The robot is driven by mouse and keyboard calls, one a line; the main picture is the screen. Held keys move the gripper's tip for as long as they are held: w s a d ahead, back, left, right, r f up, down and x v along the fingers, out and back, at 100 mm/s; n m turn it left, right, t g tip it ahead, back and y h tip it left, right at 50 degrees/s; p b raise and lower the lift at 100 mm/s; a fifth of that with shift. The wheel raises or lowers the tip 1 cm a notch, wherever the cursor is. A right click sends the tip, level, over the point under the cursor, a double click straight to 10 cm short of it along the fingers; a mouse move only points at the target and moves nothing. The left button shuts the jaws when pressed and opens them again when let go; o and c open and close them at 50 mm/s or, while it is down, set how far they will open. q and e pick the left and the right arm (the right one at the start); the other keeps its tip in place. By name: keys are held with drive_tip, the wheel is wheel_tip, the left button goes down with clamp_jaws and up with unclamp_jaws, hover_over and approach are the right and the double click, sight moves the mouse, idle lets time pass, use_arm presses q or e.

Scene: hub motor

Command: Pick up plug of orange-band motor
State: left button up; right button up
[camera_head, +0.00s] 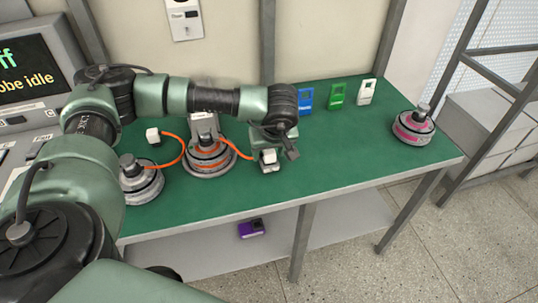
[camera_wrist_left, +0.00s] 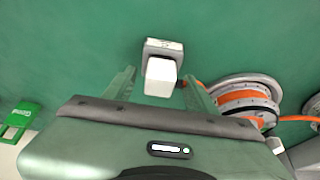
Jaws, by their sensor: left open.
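The orange-band motor (camera_head: 208,158) stands on the green table, a round grey hub with orange rings. It also shows in the wrist view (camera_wrist_left: 245,97), right of the gripper. An orange cable (camera_head: 236,149) runs from it toward a white plug (camera_head: 269,157). In the wrist view the white plug (camera_wrist_left: 160,78) sits at a small grey block (camera_wrist_left: 163,47). My left gripper (camera_wrist_left: 160,82) is open, its two green fingers on either side of the plug. Whether they touch it I cannot tell. In the head view the left gripper (camera_head: 266,145) partly hides the plug. My right gripper is not in view.
A grey motor (camera_head: 141,184) stands at the left, with another white plug (camera_head: 152,135) and orange cable behind it. A pink-band motor (camera_head: 413,127) is at the right end. Blue (camera_head: 306,98), green (camera_head: 337,94) and white (camera_head: 366,91) cards stand at the back. The front middle is clear.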

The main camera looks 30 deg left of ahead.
use_arm(q)
drive_tip(key=c, duration=1.2)
clamp_jaws()
drive_tip(key=shift+w+r, duration=0.25)
drive_tip(key=shift+r, duration=0.25)
wheel_tip(320, 180, up, 19)
drive_tip(key=b, duration=0.1)
drive_tip(key=shift+s, duration=0.2)
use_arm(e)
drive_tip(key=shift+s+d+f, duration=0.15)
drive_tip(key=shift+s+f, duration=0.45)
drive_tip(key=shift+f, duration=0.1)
